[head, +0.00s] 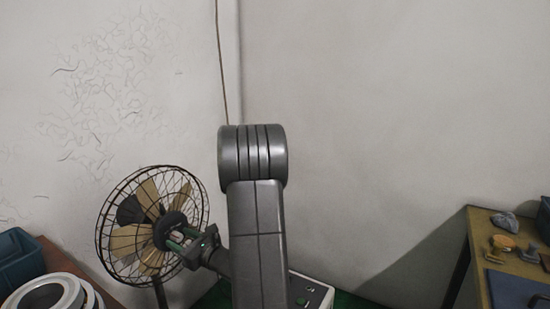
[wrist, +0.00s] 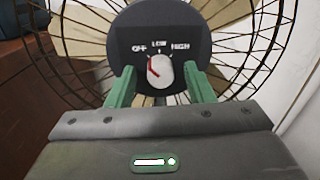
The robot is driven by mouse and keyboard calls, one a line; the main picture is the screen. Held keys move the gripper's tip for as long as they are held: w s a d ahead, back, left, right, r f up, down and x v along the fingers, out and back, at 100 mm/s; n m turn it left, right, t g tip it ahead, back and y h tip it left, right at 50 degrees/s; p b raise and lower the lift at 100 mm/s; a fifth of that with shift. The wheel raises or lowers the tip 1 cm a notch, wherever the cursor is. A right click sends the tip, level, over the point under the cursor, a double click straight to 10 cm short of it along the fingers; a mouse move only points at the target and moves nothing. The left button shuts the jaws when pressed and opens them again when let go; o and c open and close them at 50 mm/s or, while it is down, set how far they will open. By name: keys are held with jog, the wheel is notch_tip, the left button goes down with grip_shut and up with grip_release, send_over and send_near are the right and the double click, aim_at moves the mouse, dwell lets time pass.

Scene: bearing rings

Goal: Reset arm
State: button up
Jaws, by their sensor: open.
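My gripper (wrist: 160,88) is open, with its two green fingers apart and nothing shut between them. In the wrist view a white knob (wrist: 164,72) with a red mark on its left side shows between and just beyond the fingertips. It sits on the dark dial plate (wrist: 125,50) marked OFF, LOW and HIGH. The red mark is toward the OFF side; its exact setting is hard to tell. In the head view my gripper (head: 180,240) is in front of the hub of the wire-caged fan (head: 128,240), reaching from my arm. I cannot tell whether the fingers touch the knob.
At lower left are a dark teal bin (head: 20,262) and white rings (head: 45,292) on a brown surface. A wooden table (head: 484,232) at right holds small metal parts and a blue mat (head: 515,290). A box with controls (head: 312,292) is behind my arm.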

jog(key=m+p, duration=0.1)
jog(key=p, duration=0.1)
jog(key=m+p, duration=0.2)
jog(key=shift+r, duration=0.25)
jog(key=v, duration=1.1)
jog(key=shift+f, duration=0.25)
